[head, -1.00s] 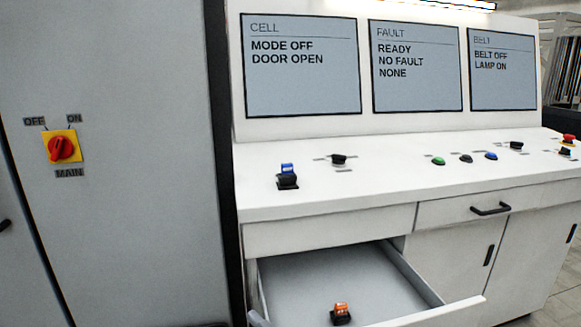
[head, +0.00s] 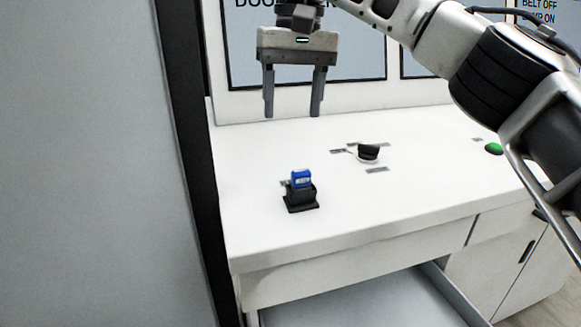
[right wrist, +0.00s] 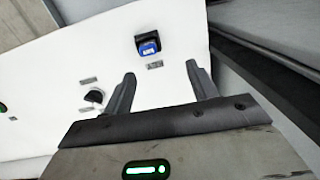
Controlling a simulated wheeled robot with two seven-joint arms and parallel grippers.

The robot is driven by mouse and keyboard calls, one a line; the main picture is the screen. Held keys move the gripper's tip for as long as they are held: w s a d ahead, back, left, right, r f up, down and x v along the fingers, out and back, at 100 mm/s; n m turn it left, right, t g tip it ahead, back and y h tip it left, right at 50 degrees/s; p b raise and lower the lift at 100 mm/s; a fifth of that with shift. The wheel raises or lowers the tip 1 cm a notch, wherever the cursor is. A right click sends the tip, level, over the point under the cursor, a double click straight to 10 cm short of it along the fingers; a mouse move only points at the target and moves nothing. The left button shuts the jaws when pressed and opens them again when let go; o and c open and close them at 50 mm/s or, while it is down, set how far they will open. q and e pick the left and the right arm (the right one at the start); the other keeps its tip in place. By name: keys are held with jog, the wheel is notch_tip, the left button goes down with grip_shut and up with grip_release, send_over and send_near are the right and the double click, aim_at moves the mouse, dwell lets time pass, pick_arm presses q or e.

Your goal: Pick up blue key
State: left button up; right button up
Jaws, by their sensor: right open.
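The blue key (head: 302,179) stands upright in a black holder (head: 301,200) on the white console top, left of the black knob. It also shows in the right wrist view (right wrist: 149,47), beyond the fingertips and a little left of the gap's middle. My right gripper (head: 292,114) is open and empty. In the head view its fingers point down above the console, and in the picture it sits above the key, in front of the screen. Nothing is between the fingers. My left gripper is not in view.
A black rotary knob (head: 368,152) stands on the console right of the key, with a green button (head: 494,148) farther right. An open drawer (head: 365,300) juts out below the console front. A tall grey cabinet (head: 90,160) stands close on the left. The console around the key is clear.

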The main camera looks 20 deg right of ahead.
jog(key=d+r, duration=0.2)
jog(key=b, duration=0.1)
send_over(301, 170)
jog(key=shift+h, duration=0.4)
jog(key=f, duration=0.9)
jog(key=shift+s+d+f, duration=0.1)
jog(key=shift+s+d, duration=0.1)
jog(key=shift+a+f, duration=0.1)
jog(key=shift+f, duration=0.75)
notch_tip(301, 170, down, 4)
jog(key=shift+w+f+p, duration=0.15)
jog(key=shift+f+p, duration=0.05)
jog(key=shift+p, duration=0.35)
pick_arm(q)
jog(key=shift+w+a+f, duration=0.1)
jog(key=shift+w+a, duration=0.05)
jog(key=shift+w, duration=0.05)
pick_arm(e)
jog(key=shift+a, duration=0.1)
jog(key=shift+c, duration=0.4)
jog(key=c, duration=1)
